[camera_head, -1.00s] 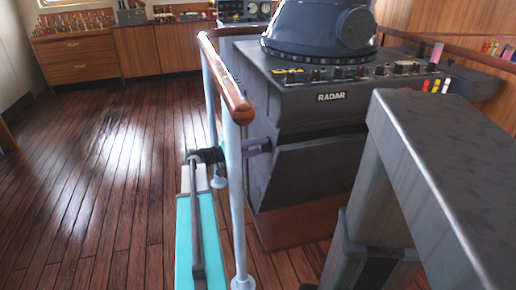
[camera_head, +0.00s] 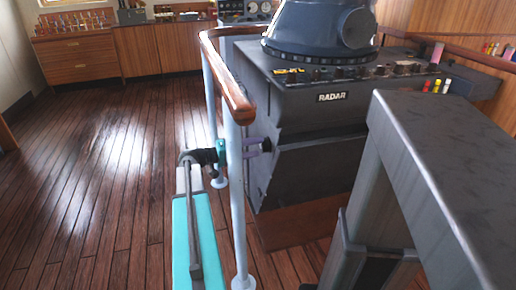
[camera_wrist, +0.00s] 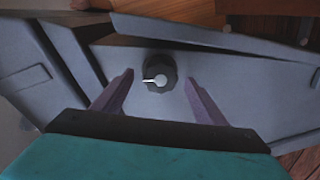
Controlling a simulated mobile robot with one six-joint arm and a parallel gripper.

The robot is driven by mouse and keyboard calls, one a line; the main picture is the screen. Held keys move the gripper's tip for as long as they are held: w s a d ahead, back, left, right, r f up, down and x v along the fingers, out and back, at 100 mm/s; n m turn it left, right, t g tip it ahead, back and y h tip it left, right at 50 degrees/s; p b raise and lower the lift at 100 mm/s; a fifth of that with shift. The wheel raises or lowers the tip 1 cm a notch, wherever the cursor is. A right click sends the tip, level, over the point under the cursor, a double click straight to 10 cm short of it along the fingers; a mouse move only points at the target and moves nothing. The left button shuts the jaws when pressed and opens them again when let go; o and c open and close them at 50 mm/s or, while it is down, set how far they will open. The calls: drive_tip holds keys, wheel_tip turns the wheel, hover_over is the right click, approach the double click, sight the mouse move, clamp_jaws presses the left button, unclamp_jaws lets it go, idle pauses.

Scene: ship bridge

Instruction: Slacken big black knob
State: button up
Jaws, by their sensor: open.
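The big black knob (camera_wrist: 160,73) is round and dark with a white pointer, which points left in the wrist view. It sits on a grey panel of the radar console (camera_head: 315,165). My gripper (camera_wrist: 158,80) is open, with one purple finger on each side of the knob. Gaps show between the fingers and the knob, and it is not gripped. In the head view my gripper (camera_head: 258,145) reaches past the pale rail post to the console's left side. The post hides part of my wrist there.
A wooden-topped handrail (camera_head: 228,80) with pale posts stands close to my arm. A dark grey structure (camera_head: 440,160) fills the right front. Small knobs line the console's top edge. The wooden floor (camera_head: 95,170) at left is clear, with wooden cabinets (camera_head: 140,50) behind.

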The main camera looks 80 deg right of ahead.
drive_tip(key=p+v, duration=0.1)
drive_tip(key=v, duration=1)
drive_tip(key=shift+w+a, duration=0.15)
